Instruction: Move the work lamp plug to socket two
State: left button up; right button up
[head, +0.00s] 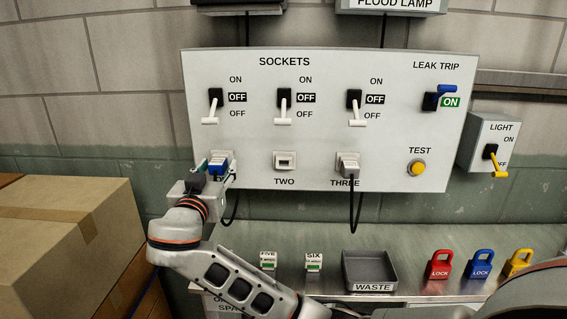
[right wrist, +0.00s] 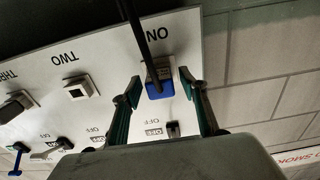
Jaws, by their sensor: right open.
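A blue plug (head: 219,159) with a black cable sits in the left-hand socket of the white panel (head: 330,75). In the right wrist view the blue plug (right wrist: 157,90) is between my spread fingers, by the label ONE. My right gripper (head: 213,172) is open around the plug; I cannot tell whether a finger touches it. Socket two (head: 285,160) is empty, and it also shows in the right wrist view (right wrist: 78,90). A grey plug (head: 349,164) with a black cable sits in socket three. No label naming the work lamp is legible. My left gripper is not in view.
The three switch handles above the sockets (head: 284,106) point down to OFF. The blue leak trip lever (head: 446,91) is at ON. Below, a metal bench (head: 400,240) holds a waste tray (head: 370,287) and several padlocks. A cardboard box (head: 70,235) stands at left.

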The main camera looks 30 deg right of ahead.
dwell(0.5)
grip_shut()
jog(key=shift+s+a, duration=0.1)
jog(key=shift+a, duration=0.05)
